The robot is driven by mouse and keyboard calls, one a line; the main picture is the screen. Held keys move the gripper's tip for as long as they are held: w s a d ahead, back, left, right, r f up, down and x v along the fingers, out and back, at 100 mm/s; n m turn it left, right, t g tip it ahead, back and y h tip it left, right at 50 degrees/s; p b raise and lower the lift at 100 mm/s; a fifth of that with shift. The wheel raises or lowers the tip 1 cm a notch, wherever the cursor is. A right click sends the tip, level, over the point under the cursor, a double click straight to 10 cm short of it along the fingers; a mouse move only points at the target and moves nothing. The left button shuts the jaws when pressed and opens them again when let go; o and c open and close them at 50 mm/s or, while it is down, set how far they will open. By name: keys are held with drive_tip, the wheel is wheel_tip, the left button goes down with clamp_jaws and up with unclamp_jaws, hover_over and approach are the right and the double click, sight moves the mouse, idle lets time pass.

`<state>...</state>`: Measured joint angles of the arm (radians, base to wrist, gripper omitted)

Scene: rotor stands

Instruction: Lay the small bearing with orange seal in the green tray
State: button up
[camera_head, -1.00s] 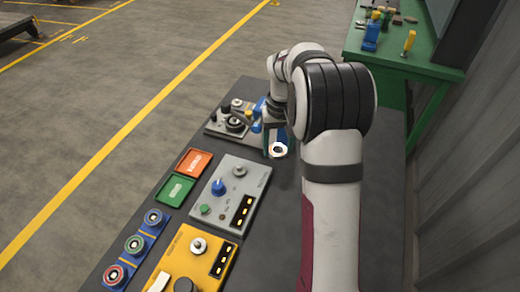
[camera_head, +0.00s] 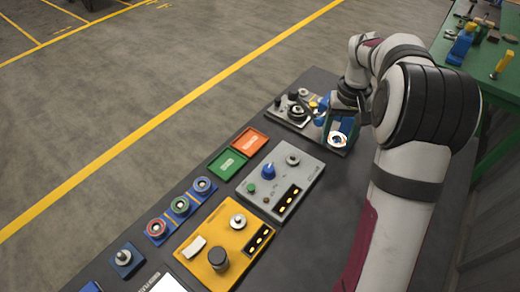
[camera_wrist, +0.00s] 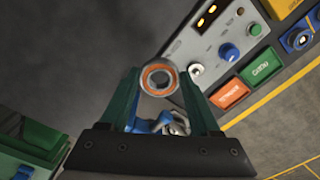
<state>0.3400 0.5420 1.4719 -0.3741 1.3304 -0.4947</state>
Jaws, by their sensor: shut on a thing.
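The small bearing with orange seal (camera_wrist: 158,78) is a pale metal ring with an orange band, held between the green fingertips of my gripper (camera_wrist: 160,82) in the wrist view. In the head view the bearing (camera_head: 338,140) shows below my gripper (camera_head: 341,128), over the dark bench top near its far end. My gripper is shut on it. The green tray (camera_head: 214,170) lies flat left of the grey panel and looks empty apart from a pale label. The tray also shows in the wrist view (camera_wrist: 250,74), right of the bearing. Bearing and tray are well apart.
An orange tray (camera_head: 242,136) adjoins the green tray. A grey panel (camera_head: 300,178) with a blue knob and a yellow panel (camera_head: 200,242) stand nearby. A blue rack (camera_head: 170,227) holds several ringed parts. A dark rotor stand (camera_head: 286,117) is left of my gripper.

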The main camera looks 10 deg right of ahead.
drive_tip(key=w+a+f+n, duration=0.3)
drive_tip(key=w+a+n, duration=0.1)
drive_tip(key=a+n, duration=0.35)
drive_tip(key=n, duration=0.6)
hover_over(228, 165)
wheel_tip(228, 165, down, 10)
drive_tip(key=shift+d+f, duration=0.1)
drive_tip(key=shift+f, duration=0.1)
wheel_tip(228, 165, down, 4)
drive_tip(key=o, duration=1.2)
drive_tip(key=shift+f, duration=0.15)
